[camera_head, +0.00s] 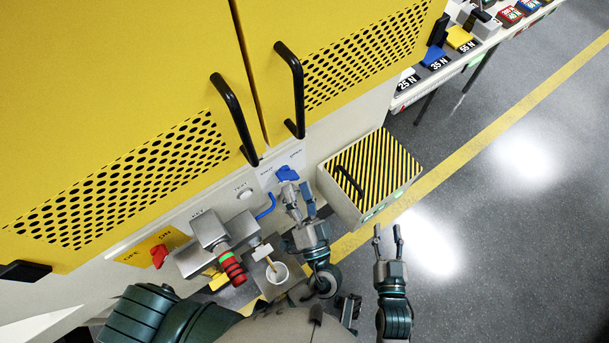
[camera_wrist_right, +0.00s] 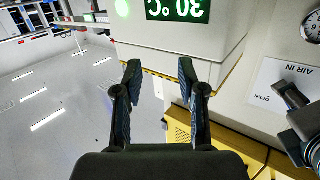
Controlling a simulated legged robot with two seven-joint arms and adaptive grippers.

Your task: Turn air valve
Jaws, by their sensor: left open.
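The air valve is a blue handle (camera_head: 287,174) on a white plate marked SHUT and OPEN (camera_head: 268,180), on the cabinet front. My left gripper (camera_head: 298,188) is open just below the blue handle, its fingertips close to it; I cannot tell whether they touch. In the right wrist view, a white AIR IN label (camera_wrist_right: 270,82) shows at the right, with dark gripper parts in front; the blue handle does not show there. My right gripper (camera_head: 388,230) is open and empty over the floor, right of the left one; its spread fingers show in the wrist view (camera_wrist_right: 157,85).
A striped box (camera_head: 395,165) juts out right of the valve. Two black door handles (camera_head: 235,118) rise above. A red-banded part (camera_head: 232,268), a white cup (camera_head: 277,273) and a red switch (camera_head: 159,256) are at the lower left. Open floor lies right.

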